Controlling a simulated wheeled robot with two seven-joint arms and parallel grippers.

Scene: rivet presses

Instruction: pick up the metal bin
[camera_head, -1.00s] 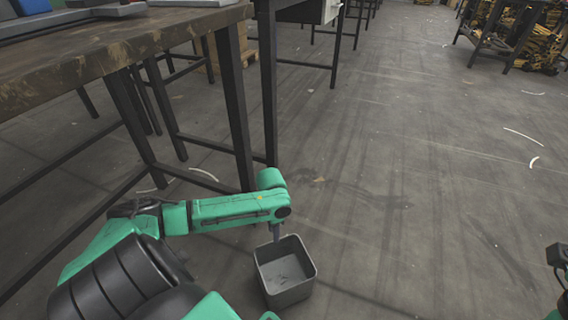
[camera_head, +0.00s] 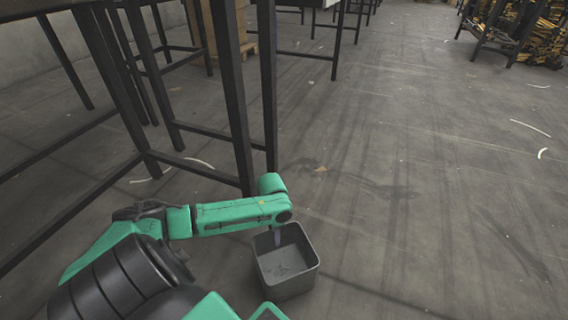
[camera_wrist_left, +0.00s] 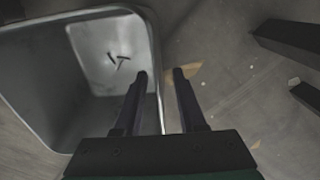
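The metal bin (camera_head: 291,284) is a grey, square, open-topped box upright on the floor, low centre in the head view. It fills the left of the left wrist view (camera_wrist_left: 38,85), with a few small dark pieces lying on its bottom. My left gripper (camera_head: 277,238) reaches down at the bin's rim. In the left wrist view its two fingers (camera_wrist_left: 160,74) are apart, one inside the bin and one outside, with the bin wall between them. I cannot see both fingers touching the wall. My right gripper is not in view.
A workbench on dark metal legs (camera_head: 238,110) stands close on the left, its legs just behind my left arm. More benches stand at the back, with yellowish goods (camera_head: 525,35) at the far right. The floor right of the bin is open.

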